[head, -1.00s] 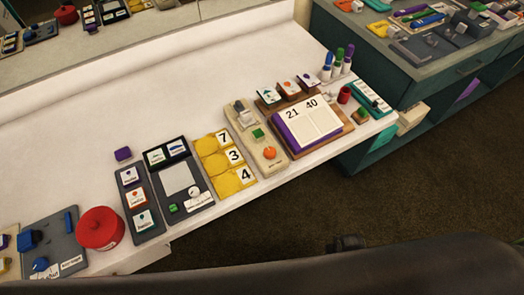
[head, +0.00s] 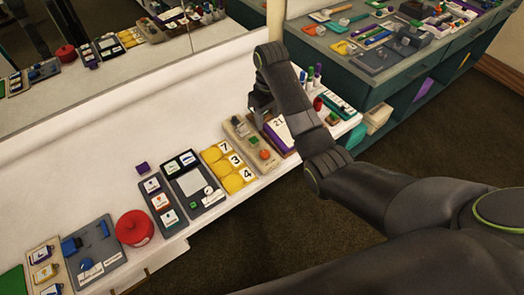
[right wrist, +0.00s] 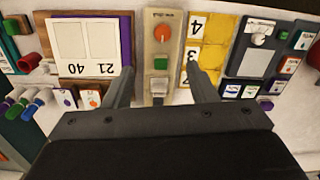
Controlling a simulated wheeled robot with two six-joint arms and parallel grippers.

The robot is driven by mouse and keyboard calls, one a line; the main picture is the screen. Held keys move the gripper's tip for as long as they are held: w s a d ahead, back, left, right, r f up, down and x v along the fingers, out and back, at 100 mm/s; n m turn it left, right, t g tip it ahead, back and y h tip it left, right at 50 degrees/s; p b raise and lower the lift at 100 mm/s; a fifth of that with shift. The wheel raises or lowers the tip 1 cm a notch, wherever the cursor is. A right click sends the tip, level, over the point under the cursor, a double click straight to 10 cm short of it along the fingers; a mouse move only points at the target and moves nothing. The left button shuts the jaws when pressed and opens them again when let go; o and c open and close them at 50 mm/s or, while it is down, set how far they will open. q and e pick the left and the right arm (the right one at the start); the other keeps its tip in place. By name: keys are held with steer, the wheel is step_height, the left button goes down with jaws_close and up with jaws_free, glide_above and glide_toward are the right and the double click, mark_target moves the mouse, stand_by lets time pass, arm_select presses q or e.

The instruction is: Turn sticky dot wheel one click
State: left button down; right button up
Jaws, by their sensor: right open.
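No part is labelled clearly enough to tell which one is the sticky dot wheel. A beige board (right wrist: 152,50) carries a round orange knob (right wrist: 162,33), a green square block (right wrist: 161,63) and a grey lever-like part (right wrist: 158,86). The orange knob also shows in the head view (head: 265,154). My left gripper is out of view.
A purple-edged flip board (right wrist: 85,72) reading 21 40 lies beside the beige board. A dark panel (head: 183,180) with a dial and a red pot (head: 135,228) stand further left. Upright markers (head: 314,78) are behind my right arm. The white counter's back is clear.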

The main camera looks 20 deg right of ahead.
mark_target(265, 153)
steer(key=f, duration=0.9)
steer(key=f+b, duration=0.1)
steer(key=f, duration=0.4)
steer(key=shift+s+a+f, duration=0.1)
steer(key=shift+a+f, duration=0.05)
steer(key=shift+a, duration=0.2)
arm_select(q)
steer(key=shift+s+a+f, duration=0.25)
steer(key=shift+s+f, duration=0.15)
arm_select(e)
steer(key=shift+f, duration=0.95)
steer(key=c, duration=1)
